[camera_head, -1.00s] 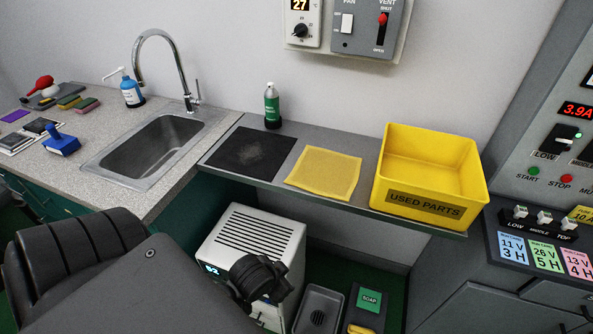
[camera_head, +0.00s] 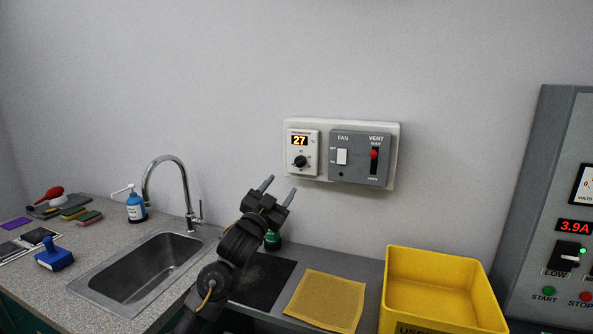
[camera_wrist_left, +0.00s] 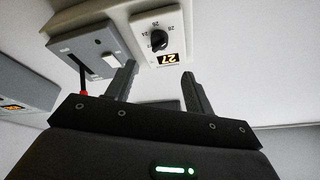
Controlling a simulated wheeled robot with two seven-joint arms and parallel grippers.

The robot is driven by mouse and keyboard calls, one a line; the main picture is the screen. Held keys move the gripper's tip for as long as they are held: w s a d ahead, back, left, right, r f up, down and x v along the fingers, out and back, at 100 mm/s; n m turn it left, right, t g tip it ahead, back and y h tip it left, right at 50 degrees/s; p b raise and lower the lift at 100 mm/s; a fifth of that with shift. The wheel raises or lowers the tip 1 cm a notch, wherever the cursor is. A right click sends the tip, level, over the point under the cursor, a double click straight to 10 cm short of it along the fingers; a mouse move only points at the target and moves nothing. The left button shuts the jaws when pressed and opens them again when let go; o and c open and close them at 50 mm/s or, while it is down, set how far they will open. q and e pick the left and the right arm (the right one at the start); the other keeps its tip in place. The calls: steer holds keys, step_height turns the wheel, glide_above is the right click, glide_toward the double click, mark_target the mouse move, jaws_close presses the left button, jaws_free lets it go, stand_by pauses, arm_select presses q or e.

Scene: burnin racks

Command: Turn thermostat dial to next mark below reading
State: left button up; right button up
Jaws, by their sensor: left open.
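The thermostat (camera_head: 303,168) is a white plate on the wall panel. Its lit display (camera_head: 299,141) reads 27, and its black dial (camera_head: 300,162) sits below the display. My left gripper (camera_head: 280,188) is open and empty, below and to the left of the dial and apart from it. In the left wrist view the dial (camera_wrist_left: 158,40) shows beyond the open fingers (camera_wrist_left: 158,85), with marks such as 24 and 26 beside it. I cannot read the dial's exact pointer position. My right gripper is in neither view.
Right of the thermostat is a grey plate (camera_head: 345,173) with a fan switch (camera_head: 342,156) and a red-knobbed vent lever (camera_head: 374,154). Below are a sink (camera_head: 100,290) with a tall faucet (camera_head: 183,175), a yellow cloth (camera_head: 328,300) and a yellow bin (camera_head: 440,285). The wall around the panel is clear.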

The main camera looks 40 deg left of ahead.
mark_target(298, 165)
arm_select(q)
steer(key=p+x, duration=0.3)
steer(key=x, duration=0.6)
steer(key=shift+w+r, duration=0.1)
steer(key=shift+w, duration=0.2)
steer(key=shift+w+a+r+p, duration=0.15)
steer(key=shift+w+p, duration=0.15)
steer(key=shift+w, duration=0.35)
steer(key=shift+c, duration=0.3)
steer(key=c, duration=0.9)
